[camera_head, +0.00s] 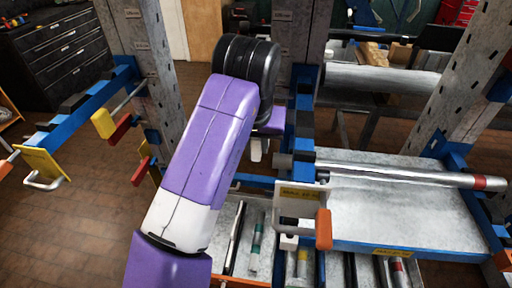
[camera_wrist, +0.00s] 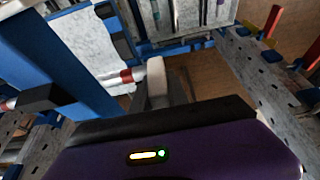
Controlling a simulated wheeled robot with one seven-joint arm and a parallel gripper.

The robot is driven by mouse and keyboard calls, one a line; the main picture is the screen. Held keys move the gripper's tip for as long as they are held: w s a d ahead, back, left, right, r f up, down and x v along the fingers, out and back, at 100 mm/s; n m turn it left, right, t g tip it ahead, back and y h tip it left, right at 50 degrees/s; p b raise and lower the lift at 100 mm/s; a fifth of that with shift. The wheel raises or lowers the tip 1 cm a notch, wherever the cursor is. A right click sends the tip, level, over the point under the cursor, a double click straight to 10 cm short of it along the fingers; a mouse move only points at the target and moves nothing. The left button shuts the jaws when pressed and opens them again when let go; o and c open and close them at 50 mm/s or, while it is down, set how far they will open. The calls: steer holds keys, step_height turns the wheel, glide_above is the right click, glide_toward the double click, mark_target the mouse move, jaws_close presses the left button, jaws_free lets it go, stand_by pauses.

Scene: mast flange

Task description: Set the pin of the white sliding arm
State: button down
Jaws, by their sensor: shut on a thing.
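My gripper (camera_head: 260,148) is at the end of my purple arm, beside a blue-clad upright. In the wrist view, a pale finger (camera_wrist: 157,82) meets the end of a rod-like pin (camera_wrist: 126,76) with a red band and a pale collar. The gripper is shut on it; the grip itself is mostly hidden. The pin lies close to a blue beam (camera_wrist: 85,70); I cannot tell whether it sits in a hole. A white bracket (camera_head: 295,201) with an orange grip stands in front of the upright. I cannot tell which part is the white sliding arm.
A long silver bar (camera_head: 400,174) with a red band runs over a grey plate (camera_head: 385,215) framed in blue. Several colour-banded pins lie in a tray (camera_head: 268,225) below. On the left, a blue arm (camera_head: 75,110) carries yellow and red handles. Perforated grey posts flank my arm.

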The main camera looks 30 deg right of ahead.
steer(key=shift+w+d+r, duration=0.1)
steer(key=shift+w+d, duration=0.45)
steer(key=shift+w, duration=0.3)
steer(key=c, duration=1.3)
jaws_free()
steer(key=shift+w, duration=0.1)
steer(key=v, duration=0.7)
steer(key=shift+s+r, duration=0.25)
steer(key=shift+a, duration=0.1)
